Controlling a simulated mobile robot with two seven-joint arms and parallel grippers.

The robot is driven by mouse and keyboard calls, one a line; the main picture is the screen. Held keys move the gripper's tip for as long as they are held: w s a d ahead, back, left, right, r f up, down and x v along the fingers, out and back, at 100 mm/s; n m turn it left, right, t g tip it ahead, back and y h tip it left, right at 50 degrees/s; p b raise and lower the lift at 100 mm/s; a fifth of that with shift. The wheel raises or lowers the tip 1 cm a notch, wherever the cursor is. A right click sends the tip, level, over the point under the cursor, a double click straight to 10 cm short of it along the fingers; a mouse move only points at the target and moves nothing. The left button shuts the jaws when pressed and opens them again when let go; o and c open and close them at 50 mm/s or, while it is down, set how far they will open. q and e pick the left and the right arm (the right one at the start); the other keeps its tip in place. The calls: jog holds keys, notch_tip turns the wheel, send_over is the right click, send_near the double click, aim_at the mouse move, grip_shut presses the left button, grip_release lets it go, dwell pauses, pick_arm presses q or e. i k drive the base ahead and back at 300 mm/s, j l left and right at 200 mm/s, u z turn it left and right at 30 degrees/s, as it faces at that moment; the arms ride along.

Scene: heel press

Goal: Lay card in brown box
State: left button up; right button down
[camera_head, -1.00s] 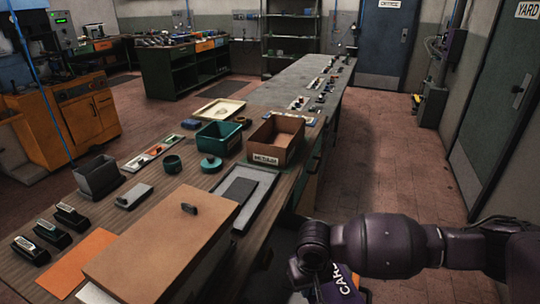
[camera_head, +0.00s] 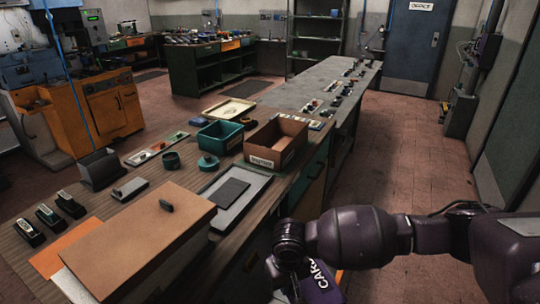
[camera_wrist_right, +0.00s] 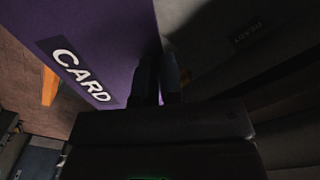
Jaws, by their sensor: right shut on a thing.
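The card (camera_head: 320,286) is a purple piece lettered CARD, low in the head view, beside the bench's near side. My right gripper (camera_wrist_right: 158,80) is shut on it; the card also fills the upper left of the right wrist view (camera_wrist_right: 105,25). In the head view the gripper is partly hidden by its own wrist and the frame's lower edge. The brown box (camera_head: 287,153) is open-topped and stands on the bench, with a pale label on its front. It is farther off than the card and apart from it. My left gripper is out of view.
A green bin (camera_head: 220,137) stands left of the brown box. A grey tray with a dark pad (camera_head: 233,190) lies in front of it. A large brown lidded case (camera_head: 130,250) covers the near bench. Open floor (camera_head: 405,165) lies right of the bench.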

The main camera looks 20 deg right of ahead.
aim_at(278, 140)
jog(key=l+u, duration=0.2)
jog(key=l, duration=0.15)
jog(key=k+l+u, duration=0.2)
jog(key=l+u, duration=0.15)
jog(key=l, duration=0.25)
jog(key=k+l+u, duration=0.1)
jog(key=l, duration=0.25)
jog(key=k+l+u, duration=0.15)
jog(key=l, duration=0.25)
jog(key=l+u, duration=0.1)
jog(key=l, duration=0.25)
jog(key=l+u, duration=0.15)
jog(key=l, duration=0.35)
jog(key=l+u, duration=0.1)
jog(key=l, duration=0.35)
jog(key=k+l+u, duration=0.15)
jog(key=l, duration=0.35)
jog(key=l+u, duration=0.15)
jog(key=l, duration=0.35)
jog(key=k+l+u, duration=0.15)
jog(key=l, duration=0.3)
jog(key=l+u, duration=0.1)
jog(key=l, duration=0.35)
jog(key=k+l+u, duration=0.1)
jog(key=l, duration=0.25)
jog(key=l+u, duration=0.15)
jog(key=l, duration=0.2)
jog(key=k, duration=0.05)
